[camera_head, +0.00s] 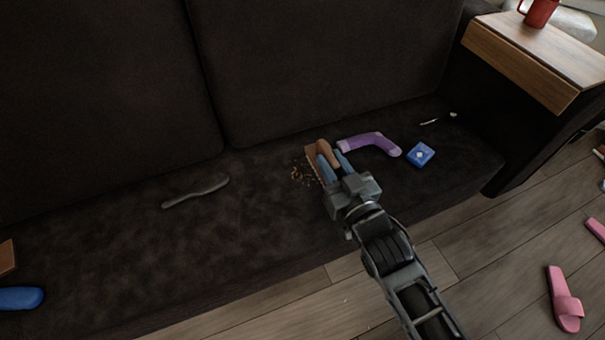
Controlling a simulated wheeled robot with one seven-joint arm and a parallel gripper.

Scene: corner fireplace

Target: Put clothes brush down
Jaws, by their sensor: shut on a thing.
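The clothes brush (324,148) looks brown and wooden, with a lighter tan part on its left side. My gripper (335,160) is shut on it, with blue fingertips against it. The brush is over the dark sofa seat (250,225), near the middle. Its lower part is partly hidden by my fingers, and I cannot tell whether it touches the seat.
Crumbs (298,174) lie just left of the brush. A purple sock (371,143) and blue box (421,154) lie to its right. A long dark grey item (195,190) lies further left. The seat between it and the crumbs is clear.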

